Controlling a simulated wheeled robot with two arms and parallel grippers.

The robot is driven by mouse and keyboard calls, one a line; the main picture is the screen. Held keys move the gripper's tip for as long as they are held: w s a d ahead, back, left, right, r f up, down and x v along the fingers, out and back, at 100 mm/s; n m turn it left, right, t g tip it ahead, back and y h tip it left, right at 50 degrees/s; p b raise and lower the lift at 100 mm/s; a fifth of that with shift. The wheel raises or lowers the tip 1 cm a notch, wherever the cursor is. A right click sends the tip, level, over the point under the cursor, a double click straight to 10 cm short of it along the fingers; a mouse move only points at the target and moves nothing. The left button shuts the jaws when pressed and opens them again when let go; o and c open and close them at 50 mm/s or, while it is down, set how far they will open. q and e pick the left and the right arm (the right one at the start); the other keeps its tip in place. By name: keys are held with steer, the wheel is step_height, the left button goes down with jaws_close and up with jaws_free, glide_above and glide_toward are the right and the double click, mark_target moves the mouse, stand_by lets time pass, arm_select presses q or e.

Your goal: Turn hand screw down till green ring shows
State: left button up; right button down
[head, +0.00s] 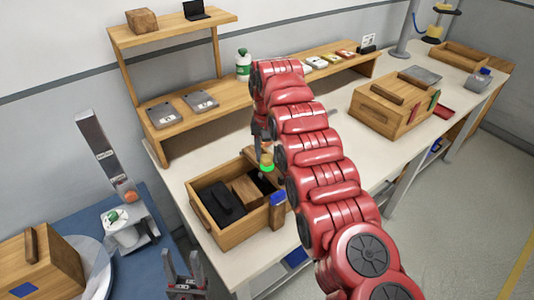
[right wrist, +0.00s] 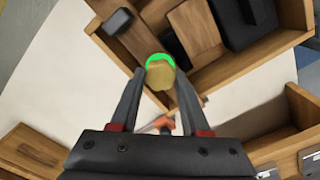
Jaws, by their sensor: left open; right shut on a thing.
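The hand screw's brass-yellow knob (head: 266,158) is at the wooden box on the bench, with a bright green ring (head: 267,168) showing just below it. In the right wrist view the knob (right wrist: 160,76) sits between my right fingertips, and the green ring (right wrist: 159,58) shows as an arc along its far side. My right gripper (head: 264,148) points down and is shut on the knob; it also shows in the right wrist view (right wrist: 159,82). The screw's lower part is hidden. My left gripper (head: 186,272) is open and empty at the bottom of the head view.
The open wooden box (head: 232,236) holds dark items and a wooden block. A wooden shelf (head: 180,97) stands behind it. A closed wooden crate (head: 385,112) is further right. A blue table (head: 150,272) with a white device (head: 124,228) lies left. Bare bench top shows around the box.

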mark_target(267, 158)
steer(key=shift+m, duration=1.1)
steer(key=shift+c, duration=1.9)
jaws_free()
steer(key=shift+r, duration=0.1)
step_height(267, 158, up, 17)
steer(key=p, duration=1.7)
